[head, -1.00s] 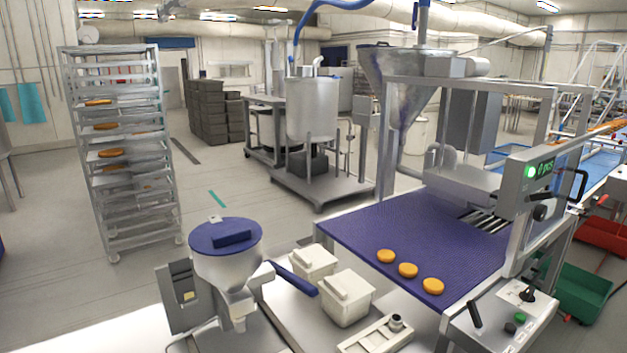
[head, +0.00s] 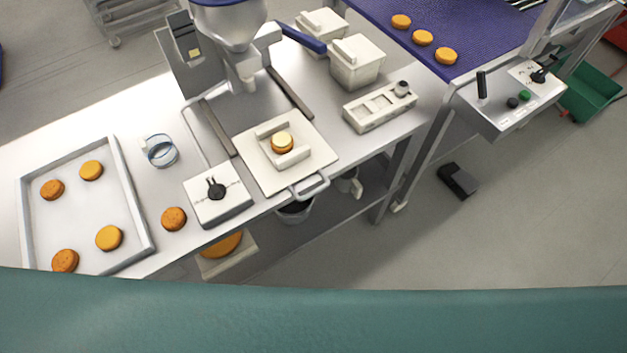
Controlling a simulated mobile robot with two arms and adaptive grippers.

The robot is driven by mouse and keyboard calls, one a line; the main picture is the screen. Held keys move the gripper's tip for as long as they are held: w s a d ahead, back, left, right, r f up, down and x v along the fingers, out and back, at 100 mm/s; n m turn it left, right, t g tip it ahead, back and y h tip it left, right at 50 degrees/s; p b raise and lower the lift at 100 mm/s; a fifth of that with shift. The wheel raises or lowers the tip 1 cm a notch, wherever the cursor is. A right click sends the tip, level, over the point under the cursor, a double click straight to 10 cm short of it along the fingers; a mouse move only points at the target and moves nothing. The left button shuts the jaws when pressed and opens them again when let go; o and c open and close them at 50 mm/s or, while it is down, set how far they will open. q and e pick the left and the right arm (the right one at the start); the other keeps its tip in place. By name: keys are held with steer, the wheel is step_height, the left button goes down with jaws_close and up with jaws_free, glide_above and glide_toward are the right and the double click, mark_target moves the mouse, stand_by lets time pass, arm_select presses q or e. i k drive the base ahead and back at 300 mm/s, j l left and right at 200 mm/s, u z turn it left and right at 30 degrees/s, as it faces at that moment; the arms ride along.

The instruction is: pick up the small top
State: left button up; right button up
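No single thing stands out as the small top; several small round orange-brown pieces are in view. One round (head: 173,218) lies alone on the steel table, right of the metal tray (head: 146,222). Another round (head: 282,142), with a paler top, sits between two white guides on the cream plate (head: 258,130) below the filling machine (head: 232,25). In the tray lie more rounds, one at the upper left (head: 52,190), one at the upper right (head: 91,170), one at the lower right (head: 109,237) and one at the lower left (head: 65,260). Neither gripper is in view.
A clear ring (head: 162,151) and a white box with a black knob (head: 218,197) stand between tray and plate. Lidded cream tubs (head: 357,62) and a slotted holder (head: 380,107) are to the right. Three rounds (head: 422,38) lie on the purple belt (head: 475,25).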

mark_target(174, 218)
steer(key=u, duration=1.4)
steer(key=l+z, duration=0.25)
steer(key=z, duration=0.15)
steer(key=l+z, duration=0.35)
steer(key=k+u, duration=0.1)
steer(key=u, duration=0.4)
steer(key=k+j+u, duration=0.1)
steer(key=u, duration=0.4)
